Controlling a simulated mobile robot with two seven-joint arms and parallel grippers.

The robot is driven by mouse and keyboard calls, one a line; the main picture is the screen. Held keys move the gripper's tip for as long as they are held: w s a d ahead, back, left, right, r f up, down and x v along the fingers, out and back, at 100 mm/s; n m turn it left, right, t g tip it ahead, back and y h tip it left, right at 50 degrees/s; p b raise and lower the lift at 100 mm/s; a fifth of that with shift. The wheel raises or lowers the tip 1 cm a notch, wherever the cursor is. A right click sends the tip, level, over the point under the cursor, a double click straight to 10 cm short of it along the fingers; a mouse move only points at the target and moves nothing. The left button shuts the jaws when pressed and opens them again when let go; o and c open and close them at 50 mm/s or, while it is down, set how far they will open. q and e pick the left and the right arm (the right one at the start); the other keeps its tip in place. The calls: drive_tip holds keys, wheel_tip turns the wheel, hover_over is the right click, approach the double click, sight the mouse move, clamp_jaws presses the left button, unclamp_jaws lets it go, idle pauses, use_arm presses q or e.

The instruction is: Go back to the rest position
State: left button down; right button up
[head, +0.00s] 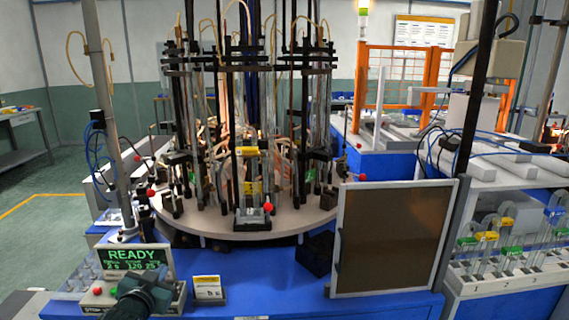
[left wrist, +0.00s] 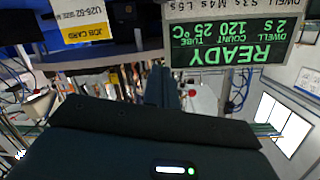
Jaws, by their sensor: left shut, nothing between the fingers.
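My left gripper (head: 132,287) shows at the bottom left of the head view, in front of the control box (head: 166,297) with its red button and green READY display (head: 135,259). In the left wrist view my left gripper (left wrist: 163,84) is shut and empty. That view is upside down, with the READY display (left wrist: 228,52) at top right. I cannot tell how far the fingertips are from the box. My right gripper is not in view.
A job card (head: 208,289) stands right of the control box. Behind is a round turntable (head: 215,224) with tall tube stations. A framed brown panel (head: 392,240) stands at right, near a rack of tagged tubes (head: 510,262). The blue bench (head: 270,285) between card and panel is mostly clear.

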use_arm(q)
drive_tip(key=s+d+f+g+h, duration=0.2)
drive_tip(key=s+d+f, duration=0.6)
drive_tip(key=s+f, duration=0.4)
drive_tip(key=s+d+f+g, duration=0.1)
drive_tip(key=s+d+f, duration=0.1)
drive_tip(key=s, duration=0.8)
drive_tip(key=s+d+f+g+h, duration=0.1)
drive_tip(key=s+d, duration=0.4)
drive_tip(key=s, duration=0.6)
drive_tip(key=shift+d+f+g+h, duration=0.3)
drive_tip(key=shift+f+g, duration=0.05)
drive_tip(key=shift+g, duration=0.15)
